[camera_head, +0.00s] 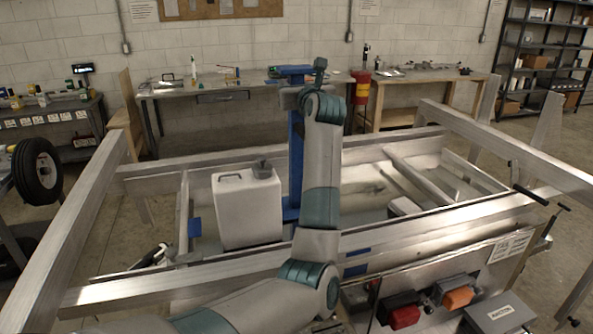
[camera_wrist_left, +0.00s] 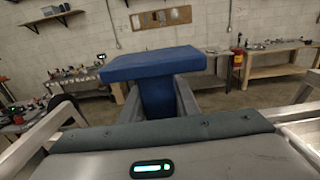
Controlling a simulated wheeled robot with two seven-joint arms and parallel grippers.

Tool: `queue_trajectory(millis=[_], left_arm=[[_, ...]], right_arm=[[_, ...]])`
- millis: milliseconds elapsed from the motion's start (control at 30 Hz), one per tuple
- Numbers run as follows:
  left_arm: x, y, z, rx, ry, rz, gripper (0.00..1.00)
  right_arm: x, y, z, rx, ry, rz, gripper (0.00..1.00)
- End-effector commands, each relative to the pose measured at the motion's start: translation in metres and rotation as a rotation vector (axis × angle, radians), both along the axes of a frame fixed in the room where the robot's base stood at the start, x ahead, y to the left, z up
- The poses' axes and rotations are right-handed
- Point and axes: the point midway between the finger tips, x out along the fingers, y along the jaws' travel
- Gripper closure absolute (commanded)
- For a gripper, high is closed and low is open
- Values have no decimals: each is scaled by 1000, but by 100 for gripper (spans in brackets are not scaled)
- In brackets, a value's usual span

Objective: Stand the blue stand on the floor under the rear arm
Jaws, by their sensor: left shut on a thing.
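The blue stand (camera_head: 296,150) is upright in the head view, with a flat top plate and a long post. Its lower end shows inside the trailer frame, beside the white container; I cannot tell whether it touches anything. My left gripper (camera_head: 297,98) is shut on the post just below the top plate, partly hidden by my arm. In the left wrist view the stand's top plate (camera_wrist_left: 150,65) sits above the fingers, with the post between them (camera_wrist_left: 158,97). Metal beams run along the trailer's left (camera_head: 75,225) and right (camera_head: 505,150); which is the rear arm is unclear.
A white container (camera_head: 247,210) stands in the trailer close left of the stand. The near rail (camera_head: 440,222) and far rail (camera_head: 210,164) border the trailer bed. A wheel (camera_head: 38,170) is at left. Workbenches (camera_head: 215,88) line the wall; floor between is partly clear.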

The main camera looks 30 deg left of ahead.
Motion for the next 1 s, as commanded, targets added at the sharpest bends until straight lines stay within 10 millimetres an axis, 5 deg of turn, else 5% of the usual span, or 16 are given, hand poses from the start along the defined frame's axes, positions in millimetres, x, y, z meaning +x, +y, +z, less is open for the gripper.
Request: queue_trajectory(millis=[1000], left_arm=[[-1, -1, 8, 7, -13, 0, 100]], right_arm=[[-1, 5, 0, 5, 1, -2, 69]])
